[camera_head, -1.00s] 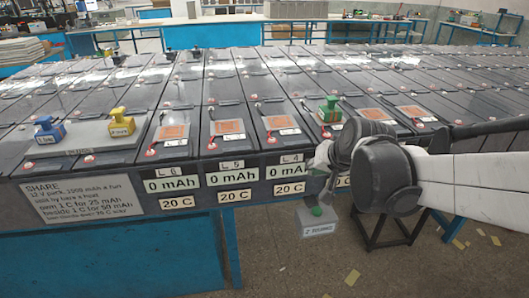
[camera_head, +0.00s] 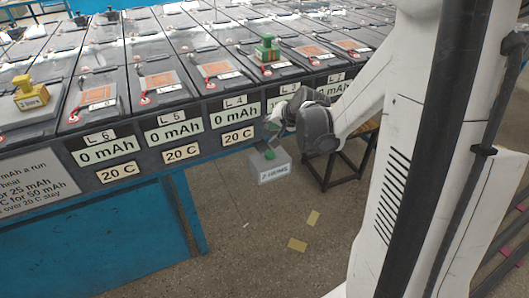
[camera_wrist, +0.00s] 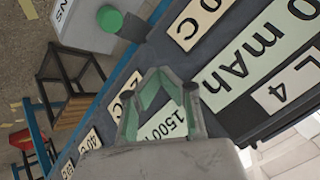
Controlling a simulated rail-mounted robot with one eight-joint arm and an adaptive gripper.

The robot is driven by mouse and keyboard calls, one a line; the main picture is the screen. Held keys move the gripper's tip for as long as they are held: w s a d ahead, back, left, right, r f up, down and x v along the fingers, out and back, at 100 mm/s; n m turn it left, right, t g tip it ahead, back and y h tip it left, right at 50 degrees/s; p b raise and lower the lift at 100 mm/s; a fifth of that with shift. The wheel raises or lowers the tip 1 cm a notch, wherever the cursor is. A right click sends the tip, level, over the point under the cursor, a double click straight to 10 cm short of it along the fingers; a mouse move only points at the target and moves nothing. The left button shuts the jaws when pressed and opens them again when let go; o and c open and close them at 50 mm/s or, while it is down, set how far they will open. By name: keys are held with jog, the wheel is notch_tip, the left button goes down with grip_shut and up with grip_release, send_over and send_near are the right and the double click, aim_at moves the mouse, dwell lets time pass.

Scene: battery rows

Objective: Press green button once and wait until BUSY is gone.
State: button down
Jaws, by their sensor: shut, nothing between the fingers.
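The green button (camera_head: 269,154) is a small round knob on top of a grey box (camera_head: 274,174) in front of the battery row. The box's label is too small to read surely. My gripper (camera_head: 276,128) is shut and empty, just above the button in the head view; contact cannot be made out there. In the wrist view the button (camera_wrist: 110,19) stands up-left of my gripper's fingertips (camera_wrist: 168,76), apart from them in the picture. The L4 panel display (camera_head: 236,113) reads 0 mAh, with 20 C below. No BUSY text is readable.
Batteries fill the rack (camera_head: 190,72). A green block (camera_head: 267,48) and a yellow block (camera_head: 32,92) sit on top. A dark stool frame (camera_head: 338,165) stands behind the box. Yellow papers (camera_head: 298,244) lie on otherwise open floor.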

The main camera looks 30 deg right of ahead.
aim_at(271, 153)
jog(key=shift+f, duration=0.1)
dwell(0.3)
notch_tip(271, 153, down, 9)
jog(key=b, duration=0.6)
jog(key=shift+b, duration=0.35)
dwell(1.1)
jog(key=shift+f+b, duration=0.25)
jog(key=shift+b, duration=0.15)
jog(key=shift+f+b, duration=0.4)
jog(key=shift+f, duration=0.05)
dwell(0.6)
jog(key=shift+r, duration=0.1)
jog(key=shift+r+p, duration=0.6)
jog(key=shift+r, duration=0.2)
jog(key=shift+r+p, duration=1.75)
jog(key=shift+r, duration=0.75)
